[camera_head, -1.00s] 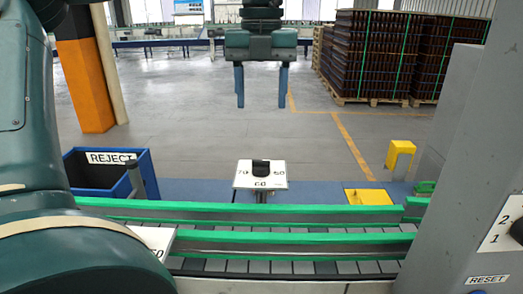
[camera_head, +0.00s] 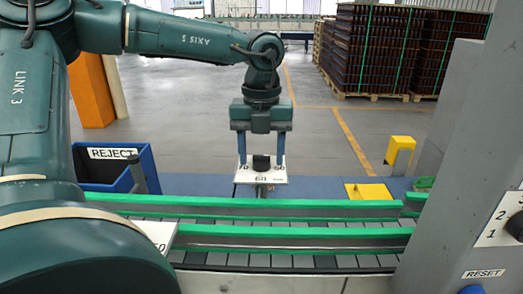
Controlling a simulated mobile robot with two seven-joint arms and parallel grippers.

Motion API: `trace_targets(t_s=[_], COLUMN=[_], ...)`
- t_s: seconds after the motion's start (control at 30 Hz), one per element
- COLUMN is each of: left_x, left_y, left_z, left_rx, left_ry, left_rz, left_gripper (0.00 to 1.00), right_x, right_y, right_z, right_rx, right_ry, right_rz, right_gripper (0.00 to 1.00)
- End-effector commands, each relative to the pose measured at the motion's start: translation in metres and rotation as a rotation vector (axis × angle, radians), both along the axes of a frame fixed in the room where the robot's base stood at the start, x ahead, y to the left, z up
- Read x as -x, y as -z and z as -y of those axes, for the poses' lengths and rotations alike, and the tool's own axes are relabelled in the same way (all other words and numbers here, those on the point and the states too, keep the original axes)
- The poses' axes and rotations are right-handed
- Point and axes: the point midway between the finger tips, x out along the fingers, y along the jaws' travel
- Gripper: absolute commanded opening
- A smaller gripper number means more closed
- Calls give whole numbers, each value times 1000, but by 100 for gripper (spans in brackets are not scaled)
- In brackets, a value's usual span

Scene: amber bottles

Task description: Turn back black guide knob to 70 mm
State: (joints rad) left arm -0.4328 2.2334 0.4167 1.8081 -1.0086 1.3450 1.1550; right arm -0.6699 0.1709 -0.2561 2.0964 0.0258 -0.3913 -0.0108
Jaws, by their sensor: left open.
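The back black guide knob (camera_head: 261,163) sits on a white dial plate (camera_head: 261,178) behind the conveyor. The "60" mark shows at the plate's front; the "70" at its left is partly covered by a finger. My left gripper (camera_head: 261,160) points down over the plate, its two blue fingers apart, one on each side of the knob. I see gaps between the fingers and the knob. Another white plate (camera_head: 158,235) at the front left is mostly hidden behind my arm. My right gripper is not in view.
Green-edged guide rails (camera_head: 290,238) run along the conveyor in front of the knob. A blue REJECT bin (camera_head: 113,170) stands at left. A grey cabinet (camera_head: 455,150) with a selector knob (camera_head: 517,226) is at right.

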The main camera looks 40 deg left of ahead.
Motion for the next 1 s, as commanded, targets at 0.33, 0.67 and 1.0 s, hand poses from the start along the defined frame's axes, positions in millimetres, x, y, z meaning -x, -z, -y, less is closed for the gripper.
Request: trace_targets(t_s=[0.33, 0.67, 1.0], left_x=[0, 0, 0], left_y=[0, 0, 0], left_z=[0, 0, 0], left_rx=[1, -1, -1], left_ry=[-1, -1, 53], left_rz=[-1, -1, -1], left_gripper=[37, 10, 10], right_x=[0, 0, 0], right_y=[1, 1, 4], right_z=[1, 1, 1], right_rx=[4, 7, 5], right_ry=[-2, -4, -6], right_rz=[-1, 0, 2], right_gripper=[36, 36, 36])
